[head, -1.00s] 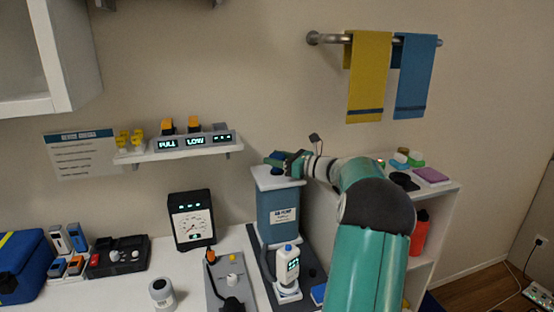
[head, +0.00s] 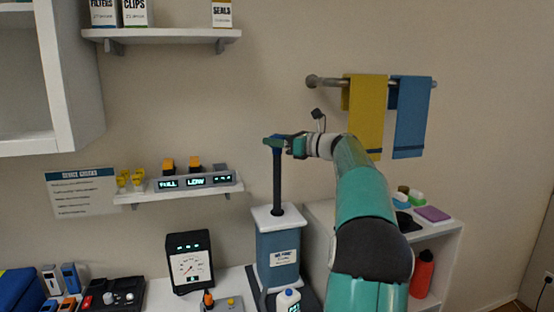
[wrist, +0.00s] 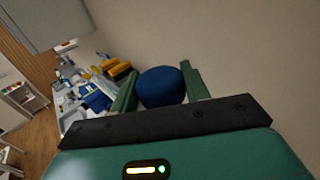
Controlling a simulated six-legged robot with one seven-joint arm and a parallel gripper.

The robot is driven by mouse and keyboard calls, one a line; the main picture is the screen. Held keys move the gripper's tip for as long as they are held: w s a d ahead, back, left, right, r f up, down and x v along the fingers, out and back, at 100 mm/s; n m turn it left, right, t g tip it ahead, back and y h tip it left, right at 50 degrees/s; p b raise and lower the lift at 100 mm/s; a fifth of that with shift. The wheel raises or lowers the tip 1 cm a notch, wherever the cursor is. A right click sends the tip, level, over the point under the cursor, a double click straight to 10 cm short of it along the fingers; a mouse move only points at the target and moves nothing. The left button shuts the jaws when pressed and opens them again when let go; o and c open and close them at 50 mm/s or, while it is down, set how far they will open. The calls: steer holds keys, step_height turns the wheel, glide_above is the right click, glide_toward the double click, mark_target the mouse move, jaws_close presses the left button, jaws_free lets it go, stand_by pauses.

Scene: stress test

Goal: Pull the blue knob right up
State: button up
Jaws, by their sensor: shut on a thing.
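The blue knob (wrist: 161,87) sits between the two green fingers of my gripper (wrist: 160,90) in the wrist view. In the head view my gripper (head: 277,141) is shut on the knob, which the fingers mostly hide. The knob tops a dark upright rod (head: 277,185) that stands well out of the blue-grey pump box (head: 278,246). The box has a white top plate and a white label on its front.
A shelf with displays (head: 195,184) is on the wall left of the rod. A gauge (head: 190,262) stands left of the pump. A towel rail (head: 330,82) with a yellow and a blue towel is up to the right. A white shelf unit (head: 435,235) stands right.

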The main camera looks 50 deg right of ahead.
steer(key=shift+r, duration=0.75)
steer(key=o, duration=1.4)
steer(key=shift+s, duration=0.1)
steer(key=shift+c, duration=0.2)
steer(key=shift+f, duration=0.15)
steer(key=shift+s+d, duration=0.15)
steer(key=shift+s, duration=0.15)
steer(key=v, duration=1.3)
